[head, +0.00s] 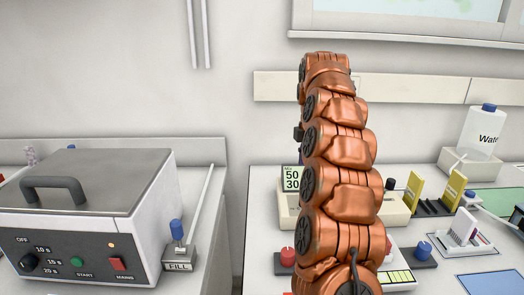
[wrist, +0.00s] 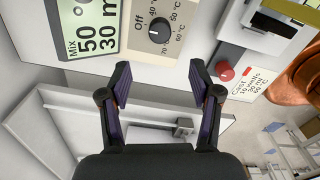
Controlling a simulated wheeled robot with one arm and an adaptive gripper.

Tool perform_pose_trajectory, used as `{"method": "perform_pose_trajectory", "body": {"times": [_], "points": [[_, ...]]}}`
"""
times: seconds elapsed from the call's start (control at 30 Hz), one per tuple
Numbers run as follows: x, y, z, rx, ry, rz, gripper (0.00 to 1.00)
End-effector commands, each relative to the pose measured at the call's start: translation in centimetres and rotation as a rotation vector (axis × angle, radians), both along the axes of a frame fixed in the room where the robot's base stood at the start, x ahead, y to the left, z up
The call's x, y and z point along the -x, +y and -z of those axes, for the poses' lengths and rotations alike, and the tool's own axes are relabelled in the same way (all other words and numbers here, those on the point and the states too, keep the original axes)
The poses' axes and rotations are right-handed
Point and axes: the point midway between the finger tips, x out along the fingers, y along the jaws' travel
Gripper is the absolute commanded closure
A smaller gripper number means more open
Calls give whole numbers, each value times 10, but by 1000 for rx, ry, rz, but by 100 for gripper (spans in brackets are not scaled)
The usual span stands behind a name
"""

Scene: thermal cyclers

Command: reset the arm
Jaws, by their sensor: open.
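My copper-coloured arm (head: 342,180) stands raised in the middle of the head view, in front of the right bench. My gripper (wrist: 160,85) shows in the wrist view with its two dark fingers spread apart and nothing between them. In the head view the gripper cannot be made out. Beyond the fingers in the wrist view are a black dial (wrist: 160,31) marked in degrees and a display (wrist: 88,28) reading 50 and 30. The fingers appear apart from the panel.
A grey-lidded box (head: 85,185) with a handle and switches stands on the left bench. A water bottle (head: 482,128), yellow plates (head: 451,190), a white rack (head: 464,232) and a red knob (head: 288,256) are on the right bench. A gap separates the benches.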

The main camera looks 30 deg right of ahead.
Motion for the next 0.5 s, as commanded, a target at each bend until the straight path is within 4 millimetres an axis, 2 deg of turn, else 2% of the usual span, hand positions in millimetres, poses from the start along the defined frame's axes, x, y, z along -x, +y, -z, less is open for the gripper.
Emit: {"method": "perform_pose_trajectory", "body": {"times": [0.17,0.27,0.37,0.5], "points": [[0,1,0,0,0,1,37],[2,8,-1,-3,0,14,37],[6,24,-5,-8,0,44,37],[17,56,-8,-18,8,109,37]]}}
